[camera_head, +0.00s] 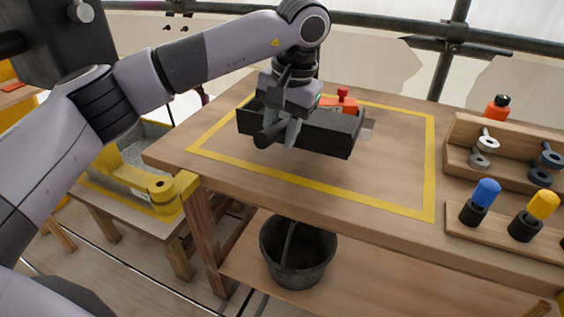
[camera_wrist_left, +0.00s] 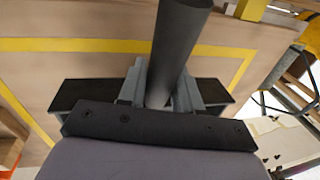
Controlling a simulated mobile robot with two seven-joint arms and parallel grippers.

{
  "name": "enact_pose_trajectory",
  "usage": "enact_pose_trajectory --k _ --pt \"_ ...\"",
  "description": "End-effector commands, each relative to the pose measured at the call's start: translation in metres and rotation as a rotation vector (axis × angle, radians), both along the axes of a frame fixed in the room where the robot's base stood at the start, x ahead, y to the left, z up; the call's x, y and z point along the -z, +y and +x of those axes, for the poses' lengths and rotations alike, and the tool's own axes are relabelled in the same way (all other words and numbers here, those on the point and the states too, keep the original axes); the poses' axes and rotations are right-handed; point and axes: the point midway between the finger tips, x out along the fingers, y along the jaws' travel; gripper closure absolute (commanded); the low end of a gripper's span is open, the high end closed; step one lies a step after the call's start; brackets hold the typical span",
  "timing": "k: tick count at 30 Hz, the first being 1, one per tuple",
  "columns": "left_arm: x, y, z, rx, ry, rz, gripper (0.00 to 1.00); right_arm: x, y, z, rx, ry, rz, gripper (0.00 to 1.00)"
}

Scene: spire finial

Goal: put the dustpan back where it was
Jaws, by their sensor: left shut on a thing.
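The dustpan is black, with a wide pan (camera_head: 325,133) and a round handle (camera_head: 268,136) that points toward the front left in the head view. My left gripper (camera_head: 288,128) is shut on the handle. In the left wrist view, the handle (camera_wrist_left: 181,40) rises between the two fingers of the left gripper (camera_wrist_left: 160,88), with dark parts of the pan (camera_wrist_left: 85,93) on both sides. The dustpan is over the yellow-outlined area of the wooden table (camera_head: 400,230); whether it touches the top I cannot tell. My right gripper is not in view.
A red tool (camera_head: 340,102) sits just behind the dustpan, partly hidden. A wooden rack (camera_head: 510,170) and a board with blue-handled (camera_head: 486,192) and yellow-handled tools (camera_head: 542,206) stand at the right. A bucket (camera_head: 298,255) is below. The outlined area's right part is clear.

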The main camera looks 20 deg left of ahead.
Motion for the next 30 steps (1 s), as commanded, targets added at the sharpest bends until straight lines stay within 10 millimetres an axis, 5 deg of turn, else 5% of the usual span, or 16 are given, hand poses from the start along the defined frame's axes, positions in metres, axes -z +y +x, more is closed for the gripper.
enact_pose_trajectory --k 16,27,28,30 --pt "0.064 0.0 -0.001 0.0 0.001 -0.001 1.0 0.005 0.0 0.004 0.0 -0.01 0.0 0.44" --pt "0.069 0.0 0.0 0.0 -0.002 0.0 1.0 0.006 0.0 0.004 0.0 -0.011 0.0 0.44" --pt "0.069 0.0 0.0 0.0 -0.001 0.0 0.6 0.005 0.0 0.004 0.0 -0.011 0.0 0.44" --pt "0.068 0.0 0.0 0.0 0.0 0.0 0.41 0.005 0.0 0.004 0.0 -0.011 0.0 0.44"
